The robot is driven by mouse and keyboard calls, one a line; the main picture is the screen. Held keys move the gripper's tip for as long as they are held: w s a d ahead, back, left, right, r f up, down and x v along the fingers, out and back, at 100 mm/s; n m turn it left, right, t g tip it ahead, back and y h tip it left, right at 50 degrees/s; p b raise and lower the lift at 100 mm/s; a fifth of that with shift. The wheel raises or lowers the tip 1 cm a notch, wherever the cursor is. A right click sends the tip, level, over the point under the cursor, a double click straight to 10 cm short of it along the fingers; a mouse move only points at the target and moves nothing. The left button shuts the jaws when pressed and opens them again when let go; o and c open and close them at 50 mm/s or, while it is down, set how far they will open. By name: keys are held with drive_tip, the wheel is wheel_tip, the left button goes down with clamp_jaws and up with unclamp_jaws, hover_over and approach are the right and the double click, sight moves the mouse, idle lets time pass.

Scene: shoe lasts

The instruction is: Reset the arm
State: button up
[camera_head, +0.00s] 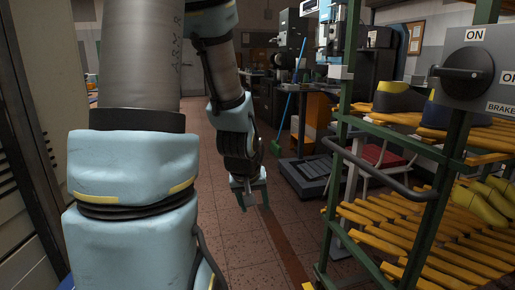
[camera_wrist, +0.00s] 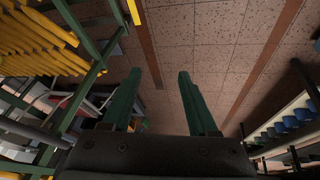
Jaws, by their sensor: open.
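My gripper (camera_head: 248,202) hangs at the end of my arm in the middle of the head view, pointing down above the tiled floor. In the wrist view its two green fingers (camera_wrist: 160,82) are apart, with only floor visible between them. It holds nothing and touches nothing that I can see. My arm fills the left and centre of the head view.
A green-framed rack (camera_head: 335,140) with yellow slatted shelves stands close on the right, holding shoe lasts (camera_head: 398,97). A brake switch box (camera_head: 466,75) is fixed at its upper right. A blue broom (camera_head: 289,105) stands farther back. Tiled floor (camera_head: 240,260) is clear below my gripper.

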drive_tip(key=s+a+r+m+g+y, duration=0.1)
drive_tip(key=s+a+r+g, duration=0.15)
drive_tip(key=s+a, duration=0.35)
drive_tip(key=w+p+v, duration=0.1)
drive_tip(key=p+v, duration=1.2)
drive_tip(key=shift+w+d+r+g, duration=0.2)
drive_tip(key=shift+d+r+g, duration=0.1)
drive_tip(key=shift+r+g, duration=0.05)
idle(0.9)
